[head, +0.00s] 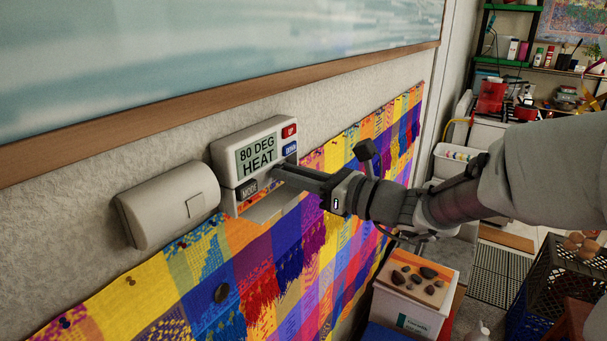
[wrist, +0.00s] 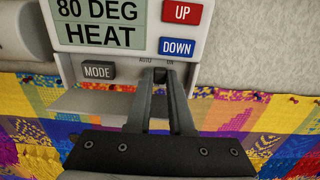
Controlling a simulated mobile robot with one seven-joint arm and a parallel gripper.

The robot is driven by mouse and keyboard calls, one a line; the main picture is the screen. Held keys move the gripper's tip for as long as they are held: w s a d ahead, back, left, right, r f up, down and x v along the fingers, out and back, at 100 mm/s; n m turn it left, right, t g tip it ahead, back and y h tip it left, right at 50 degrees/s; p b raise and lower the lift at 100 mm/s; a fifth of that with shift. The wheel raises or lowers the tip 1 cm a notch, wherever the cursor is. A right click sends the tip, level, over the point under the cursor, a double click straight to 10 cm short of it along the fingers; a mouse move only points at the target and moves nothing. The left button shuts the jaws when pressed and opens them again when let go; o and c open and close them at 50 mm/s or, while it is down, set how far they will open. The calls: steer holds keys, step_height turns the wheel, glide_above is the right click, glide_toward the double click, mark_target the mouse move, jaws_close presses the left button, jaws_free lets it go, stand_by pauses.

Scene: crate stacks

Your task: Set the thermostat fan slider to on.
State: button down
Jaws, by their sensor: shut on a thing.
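The thermostat is a white box on the wall in the head view (head: 224,152), and its display reads 80 DEG HEAT. It also shows in the wrist view (wrist: 208,48), with red UP, blue DOWN and dark MODE buttons. Below the display are small AUTO and ON labels. The small dark fan slider (wrist: 160,75) sits under them, roughly between the two labels; its exact setting is hard to tell. My gripper (wrist: 159,84) is shut on the slider, its fingertips on either side. In the head view my gripper (head: 280,172) reaches the thermostat's lower right, hiding the slider.
A beige wall box (head: 165,208) is mounted left of the thermostat. A colourful woven cloth (head: 250,265) hangs pinned below. A framed picture (head: 200,50) is above. A box with stones (head: 415,285) and a dark crate (head: 560,280) stand at the lower right.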

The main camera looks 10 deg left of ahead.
steer(key=shift+w+d, duration=0.1)
steer(key=shift+w, duration=0.05)
steer(key=c, duration=0.8)
jaws_free()
steer(key=b+v, duration=0.2)
steer(key=v, duration=1.5)
steer(key=shift+d, duration=0.2)
